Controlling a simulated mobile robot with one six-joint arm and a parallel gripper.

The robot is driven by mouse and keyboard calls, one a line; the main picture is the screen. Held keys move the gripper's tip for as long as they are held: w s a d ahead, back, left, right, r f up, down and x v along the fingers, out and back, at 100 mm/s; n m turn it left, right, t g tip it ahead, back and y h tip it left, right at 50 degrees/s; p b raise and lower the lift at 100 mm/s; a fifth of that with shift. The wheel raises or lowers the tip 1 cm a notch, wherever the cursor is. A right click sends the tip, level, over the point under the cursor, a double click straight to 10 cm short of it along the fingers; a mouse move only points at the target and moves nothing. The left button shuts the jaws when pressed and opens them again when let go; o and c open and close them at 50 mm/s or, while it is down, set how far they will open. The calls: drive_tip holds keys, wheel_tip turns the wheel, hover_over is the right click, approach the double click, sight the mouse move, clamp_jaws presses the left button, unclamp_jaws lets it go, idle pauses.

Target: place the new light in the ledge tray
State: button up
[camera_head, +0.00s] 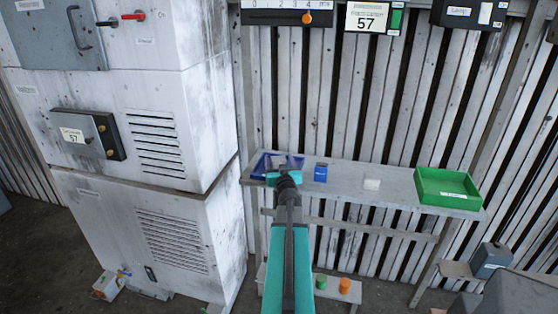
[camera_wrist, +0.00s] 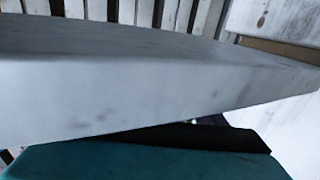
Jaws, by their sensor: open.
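A blue tray (camera_head: 262,161) sits at the left end of the grey ledge (camera_head: 400,182), and a green tray (camera_head: 447,188) sits at its right end. My gripper (camera_head: 284,174) is at the blue tray's near right side and hides part of it. The jaws are open; I see nothing held between them. I cannot tell which thing is the new light. A small blue box (camera_head: 320,173) and a whitish block (camera_head: 372,184) stand on the ledge between the trays. In the wrist view the grey ledge (camera_wrist: 130,90) fills much of the picture, very near.
A tall white cabinet (camera_head: 170,130) stands close to the left of the ledge. Below, a low bench holds a green cylinder (camera_head: 321,281) and an orange cylinder (camera_head: 345,286). Bare ledge lies between the whitish block and the green tray.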

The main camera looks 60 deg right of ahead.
sight(280, 161)
drive_tip(key=shift+s+a+f, duration=0.1)
drive_tip(key=shift+s+f, duration=0.05)
drive_tip(key=shift+f, duration=0.05)
drive_tip(key=shift+r+v, duration=0.15)
drive_tip(key=shift+v, duration=1.3)
drive_tip(key=shift+r+v, duration=0.15)
drive_tip(key=shift+v, duration=1.3)
drive_tip(key=shift+s+a+r+p, duration=0.15)
drive_tip(key=shift+a+r+p, duration=0.05)
drive_tip(key=shift+p, duration=0.15)
drive_tip(key=p+v, duration=0.2)
drive_tip(key=shift+s+a, duration=0.2)
drive_tip(key=shift+a, duration=0.05)
drive_tip(key=shift+p, duration=0.8)
drive_tip(key=p, duration=0.3)
drive_tip(key=shift+s+a, duration=0.25)
drive_tip(key=shift+a, duration=0.1)
drive_tip(key=shift+p+v, duration=0.9)
drive_tip(key=shift+p, duration=1.3)
drive_tip(key=shift+s+f, duration=0.1)
drive_tip(key=shift+f, duration=0.05)
